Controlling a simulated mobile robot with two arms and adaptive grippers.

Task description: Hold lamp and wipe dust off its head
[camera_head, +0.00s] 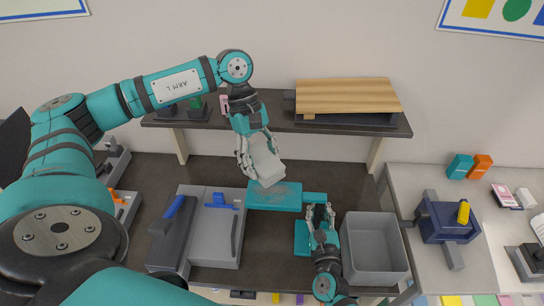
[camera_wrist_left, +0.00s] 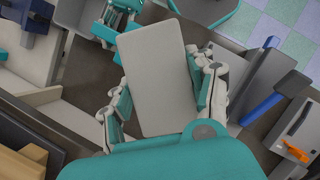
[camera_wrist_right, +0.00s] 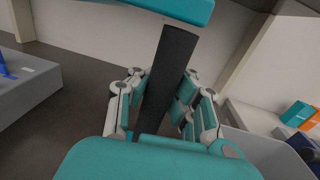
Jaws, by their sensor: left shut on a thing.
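The lamp's flat teal head (camera_head: 259,197) lies over the table's middle with a greyish dust patch on top. Its underside edge (camera_wrist_right: 185,8) and dark post (camera_wrist_right: 165,85) show in the right wrist view. My left gripper (camera_head: 257,150) is shut on a pale grey wiping block (camera_head: 266,168). The block is over the head's back edge; I cannot tell whether it touches. In the left wrist view, the block (camera_wrist_left: 157,75) sits between the fingers. My right gripper (camera_head: 321,215) has its fingers closed around the post, below the head. The lamp's teal base (camera_head: 301,238) is partly hidden by my right gripper.
A grey open bin (camera_head: 375,215) stands right of my right arm. A grey case with a blue handle (camera_head: 214,240) is at the left. A shelf with a wooden board (camera_head: 347,95) is behind. A navy box (camera_head: 432,222) sits on the right-hand table.

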